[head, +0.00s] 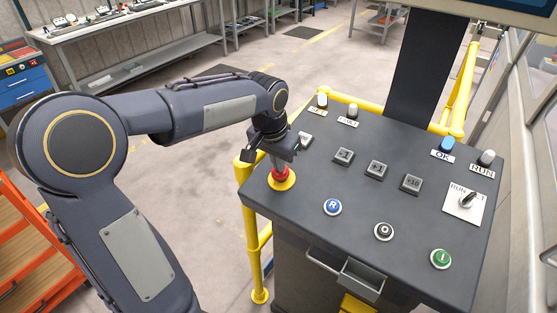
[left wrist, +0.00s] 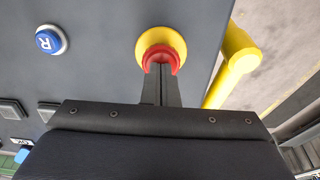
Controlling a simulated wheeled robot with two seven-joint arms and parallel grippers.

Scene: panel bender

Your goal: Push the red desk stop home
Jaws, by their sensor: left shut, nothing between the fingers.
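The red desk stop (head: 281,174) is a red mushroom button on a yellow round base at the left front part of the dark control desk (head: 315,180). My left gripper (head: 279,164) points down at it, with its shut fingertips at the top of the red cap. In the left wrist view, the shut fingers (left wrist: 161,72) reach over the red stop (left wrist: 161,57) and hide part of its cap. They look in contact or very close; I cannot tell how far the cap is pressed. My right gripper is not in view.
A blue R button (head: 332,207), a black O button (head: 383,231) and a green I button (head: 441,259) line the desk's front. Several grey square keys (head: 377,169) sit behind. A yellow rail (head: 247,215) runs along the desk's left side.

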